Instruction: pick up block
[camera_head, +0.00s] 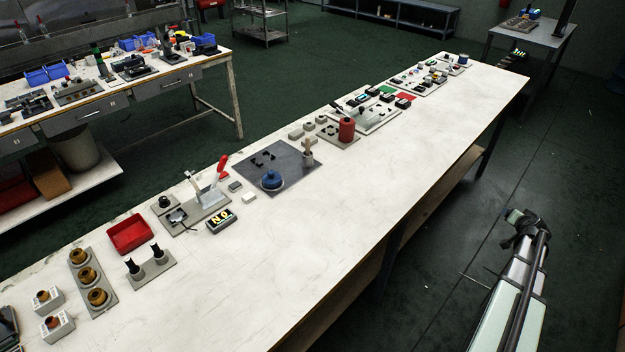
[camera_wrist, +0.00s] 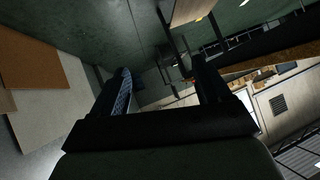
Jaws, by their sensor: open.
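Several small blocks lie on the long white table. A white block (camera_head: 249,198) and a grey block (camera_head: 235,186) lie left of the dark square plate. More small grey blocks, one of them here (camera_head: 296,134), lie farther along behind the plate. I cannot tell which one is the task's block. My gripper (camera_head: 513,215) is off the table's right side, over the floor, well apart from the blocks. In the wrist view my gripper (camera_wrist: 163,76) has its two fingers spread with nothing between them. No block shows clearly in that view.
The white table (camera_head: 330,230) has a clear front strip. On it stand a dark plate (camera_head: 272,178) with a blue knob (camera_head: 271,180), a red cylinder (camera_head: 346,130), a red-handled clamp (camera_head: 221,167) and a red tray (camera_head: 130,234). The floor around my arm is open.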

